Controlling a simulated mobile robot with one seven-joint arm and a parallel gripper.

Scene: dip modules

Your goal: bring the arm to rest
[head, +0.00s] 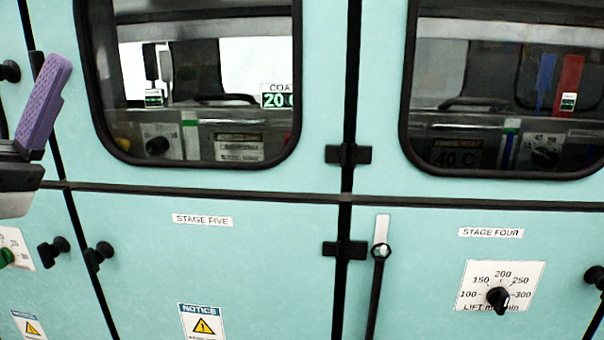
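Part of my gripper (45,100) shows at the left edge of the head view. One purple, textured finger points up and slightly right from a dark and grey body. The rest of the gripper and most of the arm are cut off by the frame edge. Whether a second finger is apart from it or against it, and whether anything is held, cannot be seen. The finger appears in front of the teal cabinet, with no clear contact.
Teal cabinets fill the view, with a left window (205,80), a right window (510,85), a STAGE FIVE panel (170,265) and a STAGE FOUR panel (420,280). Black knobs (98,257), a lever (378,285) and a dial (499,299) stick out.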

